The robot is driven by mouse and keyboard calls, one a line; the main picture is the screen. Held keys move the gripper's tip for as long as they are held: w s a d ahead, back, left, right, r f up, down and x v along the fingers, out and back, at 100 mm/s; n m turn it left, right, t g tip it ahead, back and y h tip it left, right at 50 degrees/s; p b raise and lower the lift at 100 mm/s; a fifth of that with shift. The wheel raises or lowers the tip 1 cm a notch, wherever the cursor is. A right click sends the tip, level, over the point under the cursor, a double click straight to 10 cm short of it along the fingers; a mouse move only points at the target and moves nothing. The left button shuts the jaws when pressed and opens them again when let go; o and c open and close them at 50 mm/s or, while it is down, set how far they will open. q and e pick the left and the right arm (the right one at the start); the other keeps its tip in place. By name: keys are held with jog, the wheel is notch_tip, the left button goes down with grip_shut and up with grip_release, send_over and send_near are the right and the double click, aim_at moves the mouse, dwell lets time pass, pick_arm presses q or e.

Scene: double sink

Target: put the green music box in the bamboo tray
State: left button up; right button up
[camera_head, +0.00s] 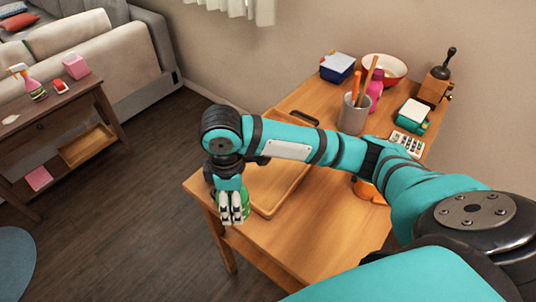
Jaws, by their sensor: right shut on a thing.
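The green music box (246,202) shows as a small green patch behind the fingers of my right gripper (234,219). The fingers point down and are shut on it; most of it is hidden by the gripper. The gripper is at the left edge of the wooden table, just left of the bamboo tray (266,209). The tray lies on the table and my right arm covers its middle. I cannot tell how high the box is above the table top. My left gripper is not in view.
Behind my arm stand a grey cup (353,115) with sticks, a pink bottle (376,88), a red-rimmed bowl (392,66), a blue box (337,68), a grinder (434,88), a green-and-white box (411,118) and a calculator (407,143). The table's front (330,240) is clear.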

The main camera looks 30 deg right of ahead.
jog(key=shift+w+a+f+n, duration=0.2)
jog(key=shift+f+n, duration=0.1)
jog(key=shift+n, duration=0.5)
jog(key=w+d+p, duration=0.1)
jog(key=w+d, duration=0.2)
jog(key=d, duration=0.1)
jog(key=w+d+f+p, duration=0.1)
jog(key=w+d, duration=0.2)
jog(key=w+d+p, duration=0.1)
jog(key=w+d, duration=0.3)
jog(key=shift+d+f, duration=0.2)
jog(key=shift+d, duration=0.15)
jog(key=shift+w+d+f+p, duration=0.15)
jog(key=shift+f+p, duration=0.2)
jog(key=shift+p, duration=0.15)
notch_tip(320, 180, down, 2)
jog(key=shift+f+p, duration=0.2)
jog(key=shift+p, duration=0.2)
jog(key=shift+f, duration=0.3)
jog(key=shift+f, duration=0.15)
jog(key=o, duration=1.2)
jog(key=shift+o, duration=0.2)
